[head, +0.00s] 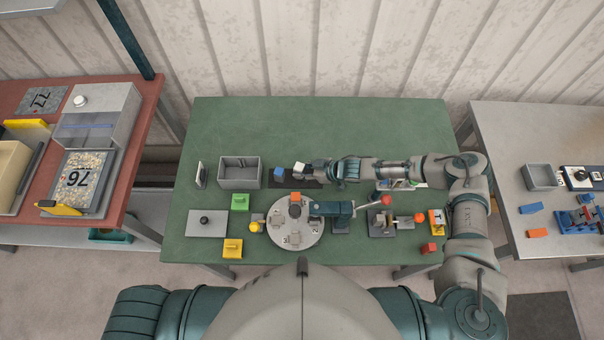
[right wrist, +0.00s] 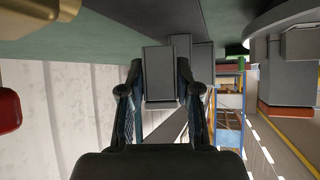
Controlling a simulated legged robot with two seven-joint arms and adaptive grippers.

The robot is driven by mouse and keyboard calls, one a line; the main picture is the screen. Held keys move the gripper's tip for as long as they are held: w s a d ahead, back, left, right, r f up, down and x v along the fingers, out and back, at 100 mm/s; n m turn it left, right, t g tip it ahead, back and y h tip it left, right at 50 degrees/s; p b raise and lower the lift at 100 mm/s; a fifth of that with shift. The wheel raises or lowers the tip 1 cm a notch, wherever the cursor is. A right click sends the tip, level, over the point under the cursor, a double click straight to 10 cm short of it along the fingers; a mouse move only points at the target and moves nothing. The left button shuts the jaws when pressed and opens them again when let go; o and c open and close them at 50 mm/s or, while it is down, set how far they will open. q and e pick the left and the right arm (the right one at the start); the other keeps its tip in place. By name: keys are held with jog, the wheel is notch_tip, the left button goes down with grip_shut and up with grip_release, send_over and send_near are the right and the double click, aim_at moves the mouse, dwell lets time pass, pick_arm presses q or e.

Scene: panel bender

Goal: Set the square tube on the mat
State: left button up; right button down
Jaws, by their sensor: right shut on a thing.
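The square tube (right wrist: 160,75) shows as a grey block between my right gripper's fingers in the right wrist view. My right gripper (right wrist: 162,100) is shut on it. In the head view my right gripper (head: 310,168) reaches in from the right, and the pale end of the tube (head: 299,167) shows at its fingertips. The dark mat (head: 288,182) lies on the green table below and around the fingertips, partly covered by the gripper. I cannot tell whether the tube touches the mat or hangs just above it. My left gripper is not in view.
A blue block (head: 279,171) stands close left of the tube. A grey bin (head: 240,173) is farther left. A round turntable (head: 296,239) and a teal bender arm (head: 332,209) with a red knob (head: 386,200) are in front. The back of the green table (head: 310,125) is clear.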

jog(key=shift+d+f, duration=0.2)
jog(key=shift+f, duration=0.45)
jog(key=shift+d+f, duration=0.15)
jog(key=shift+f, duration=0.5)
jog(key=shift+f, duration=0.1)
jog(key=c, duration=0.8)
grip_release()
jog(key=shift+a, duration=0.25)
jog(key=shift+r, duration=0.2)
jog(key=v, duration=0.7)
jog(key=shift+s+d, duration=0.15)
jog(key=shift+d, duration=0.25)
jog(key=shift+a, duration=0.1)
